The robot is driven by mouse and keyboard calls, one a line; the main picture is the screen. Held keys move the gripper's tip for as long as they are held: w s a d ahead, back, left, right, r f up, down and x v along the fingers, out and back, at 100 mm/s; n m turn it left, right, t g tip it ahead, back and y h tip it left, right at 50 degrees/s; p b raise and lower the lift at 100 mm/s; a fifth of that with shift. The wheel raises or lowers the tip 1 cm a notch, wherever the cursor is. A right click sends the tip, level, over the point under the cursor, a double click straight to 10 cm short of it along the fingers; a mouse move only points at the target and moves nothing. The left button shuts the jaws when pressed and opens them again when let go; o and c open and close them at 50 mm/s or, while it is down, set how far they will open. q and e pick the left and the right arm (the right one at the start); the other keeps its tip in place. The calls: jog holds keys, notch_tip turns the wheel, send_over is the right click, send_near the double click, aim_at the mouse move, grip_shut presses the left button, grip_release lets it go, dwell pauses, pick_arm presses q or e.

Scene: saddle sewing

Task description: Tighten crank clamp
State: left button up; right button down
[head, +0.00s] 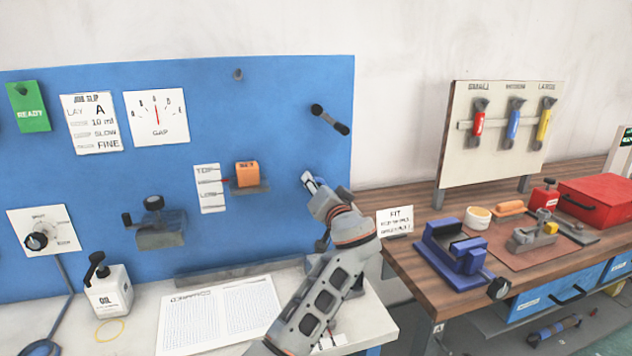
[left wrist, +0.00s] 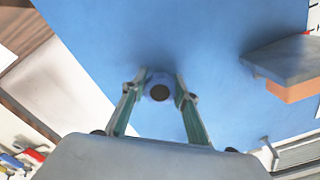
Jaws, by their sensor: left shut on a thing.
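My left gripper (head: 308,181) is at the right part of the blue panel (head: 285,100), below a black crank-like handle (head: 330,119) and apart from it. In the left wrist view, my left gripper (left wrist: 160,90) has its two fingers on either side of a round knob with a dark centre (left wrist: 159,92), shut on it. My gripper and arm hide this knob in the head view. A grey clamp-like block with black knobs (head: 158,234) is mounted on the panel's left part. I cannot tell which part is the crank clamp. My right gripper is not in view.
An orange block (head: 246,174) sits on a grey shelf (head: 250,188) left of my gripper. An oil bottle (head: 108,290) and paper sheets (head: 219,313) are on the white table. A blue vise (head: 455,248) stands on the wooden bench at right.

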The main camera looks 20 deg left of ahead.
pick_arm(q)
jog(key=m+p, duration=0.2)
jog(key=m, duration=0.1)
jog(key=shift+r+m, duration=0.1)
jog(key=shift+m, duration=0.3)
jog(key=m+p, duration=0.2)
jog(key=m, duration=0.1)
jog(key=shift+m, duration=0.3)
jog(key=m+p, duration=0.1)
jog(key=m, duration=0.1)
jog(key=shift+m, duration=1.7)
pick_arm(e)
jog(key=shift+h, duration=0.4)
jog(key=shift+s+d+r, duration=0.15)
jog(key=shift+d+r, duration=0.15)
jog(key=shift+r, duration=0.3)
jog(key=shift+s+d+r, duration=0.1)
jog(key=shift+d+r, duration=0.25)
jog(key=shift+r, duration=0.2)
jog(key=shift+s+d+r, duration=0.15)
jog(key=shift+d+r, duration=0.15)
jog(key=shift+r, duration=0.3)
pick_arm(q)
jog(key=o, duration=1.2)
jog(key=shift+c, duration=0.2)
